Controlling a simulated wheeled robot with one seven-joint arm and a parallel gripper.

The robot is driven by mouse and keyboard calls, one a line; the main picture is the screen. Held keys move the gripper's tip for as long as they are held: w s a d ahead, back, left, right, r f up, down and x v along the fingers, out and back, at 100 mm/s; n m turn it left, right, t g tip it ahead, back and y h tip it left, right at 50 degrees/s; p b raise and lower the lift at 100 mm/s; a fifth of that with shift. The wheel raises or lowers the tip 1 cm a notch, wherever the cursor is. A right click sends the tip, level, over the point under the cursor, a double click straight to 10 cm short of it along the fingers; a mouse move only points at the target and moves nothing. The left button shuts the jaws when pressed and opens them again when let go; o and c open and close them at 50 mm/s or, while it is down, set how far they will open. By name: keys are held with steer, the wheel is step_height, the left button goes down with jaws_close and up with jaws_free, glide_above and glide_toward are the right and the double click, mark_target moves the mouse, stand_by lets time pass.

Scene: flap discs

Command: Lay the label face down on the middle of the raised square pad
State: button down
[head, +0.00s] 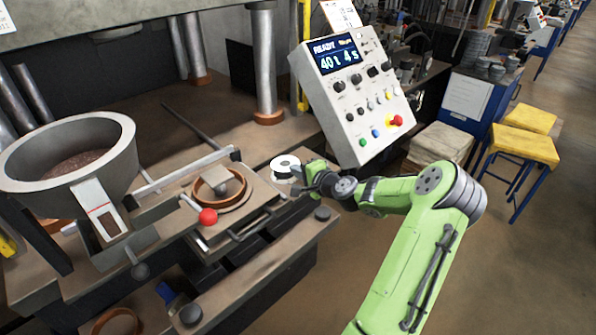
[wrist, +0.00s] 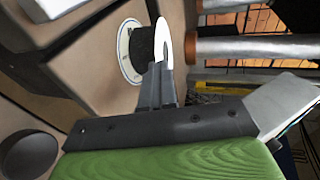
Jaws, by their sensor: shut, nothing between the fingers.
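A small white ring-shaped disc with a dark centre (head: 285,161), which looks like the label, is on the bench left of my gripper (head: 300,170). In the wrist view a pale disc with blue marks (wrist: 126,52) lies behind a dark round body. A thin white ring piece (wrist: 165,38) shows right at the tips of my gripper (wrist: 163,70); whether it touches them I cannot tell. My fingers are shut with nothing between them. A small grey block (head: 222,182), possibly the raised square pad, sits inside a copper-coloured ring; its top is partly unclear.
A red ball knob (head: 208,216) and bars stand around the copper-coloured ring (head: 197,190). A large grey hopper (head: 125,150) is on the left. A control panel (head: 358,95) rises behind my gripper. Steel columns (head: 262,65) stand at the back.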

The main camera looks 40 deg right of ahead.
stand_by(0.4)
step_height(320, 180, up, 6)
steer(key=p, duration=0.5)
steer(key=shift+r, duration=0.25)
stand_by(0.5)
